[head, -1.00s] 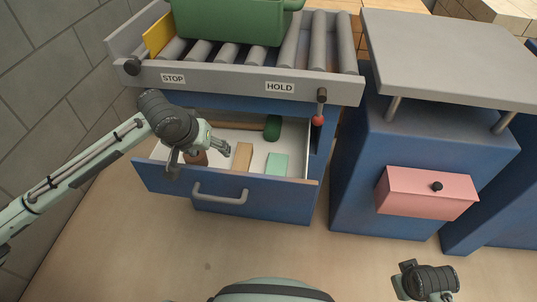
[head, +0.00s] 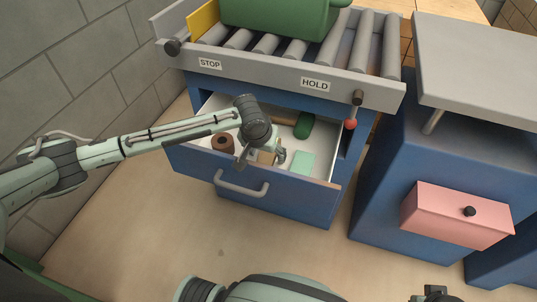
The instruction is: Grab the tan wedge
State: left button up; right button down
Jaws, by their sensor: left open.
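The tan wedge (head: 265,158) lies in the open blue drawer (head: 252,182), partly hidden by my left gripper. My left gripper (head: 271,154) is open and reaches down into the drawer at the wedge. I cannot tell whether its fingers touch the wedge. The fingers of my right gripper are not in view; only a dark part of my right arm shows at the bottom right edge.
A brown hollow piece (head: 223,144), a mint block (head: 301,163) and a green cylinder (head: 304,125) share the drawer. Above is a roller conveyor (head: 280,72) with a green bin (head: 280,18) and a red-tipped lever (head: 350,124).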

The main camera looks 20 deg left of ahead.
pick_arm(q)
jog(key=c, duration=1.3)
jog(key=shift+r, duration=0.1)
